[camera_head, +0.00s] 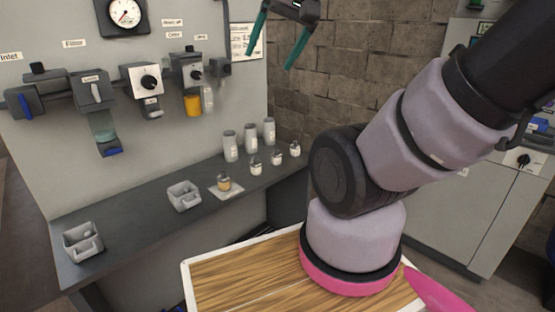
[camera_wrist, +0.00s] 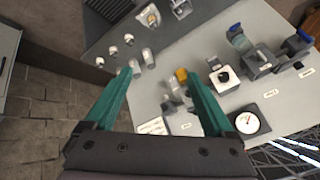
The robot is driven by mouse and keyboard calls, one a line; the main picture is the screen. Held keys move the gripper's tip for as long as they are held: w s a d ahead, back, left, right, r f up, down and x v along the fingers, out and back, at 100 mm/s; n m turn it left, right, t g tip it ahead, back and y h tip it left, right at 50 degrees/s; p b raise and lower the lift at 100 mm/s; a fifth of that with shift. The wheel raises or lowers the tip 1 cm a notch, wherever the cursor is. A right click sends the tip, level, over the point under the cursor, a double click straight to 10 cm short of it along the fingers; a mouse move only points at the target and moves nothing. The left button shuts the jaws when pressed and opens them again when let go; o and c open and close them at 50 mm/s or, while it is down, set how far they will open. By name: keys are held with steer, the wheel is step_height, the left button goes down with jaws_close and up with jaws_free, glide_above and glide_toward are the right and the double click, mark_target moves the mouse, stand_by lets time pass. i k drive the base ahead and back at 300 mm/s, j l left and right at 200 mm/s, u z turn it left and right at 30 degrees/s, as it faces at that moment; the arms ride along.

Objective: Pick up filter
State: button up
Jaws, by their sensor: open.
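Several small pieces that look like filters stand upright on the grey shelf (camera_head: 130,203). Three are white with darker tops: a left one (camera_head: 255,167), a middle one (camera_head: 277,158) and a right one (camera_head: 295,149). A yellowish one (camera_head: 224,183) sits on a small pale plate. Which of them is the filter meant I cannot tell. The white ones also show left of the fingers in the wrist view (camera_wrist: 112,50). My gripper (camera_head: 270,60) is open and empty, high above the shelf near the wall corner. Its green fingers are spread in the wrist view (camera_wrist: 157,75).
Three taller grey cylinders (camera_head: 250,139) stand behind the small white pieces. Two grey open containers, one nearer (camera_head: 83,252) and one farther (camera_head: 184,203), sit on the shelf. Valve units (camera_head: 141,80) and a gauge (camera_head: 124,12) project from the panel. A brick wall (camera_head: 330,95) stands behind.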

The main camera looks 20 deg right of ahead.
mark_target(276, 156)
steer(key=i+l+z, duration=0.2)
steer(key=i, duration=0.2)
steer(key=i+z, duration=0.2)
steer(key=i, duration=0.15)
steer(key=z, duration=1.4)
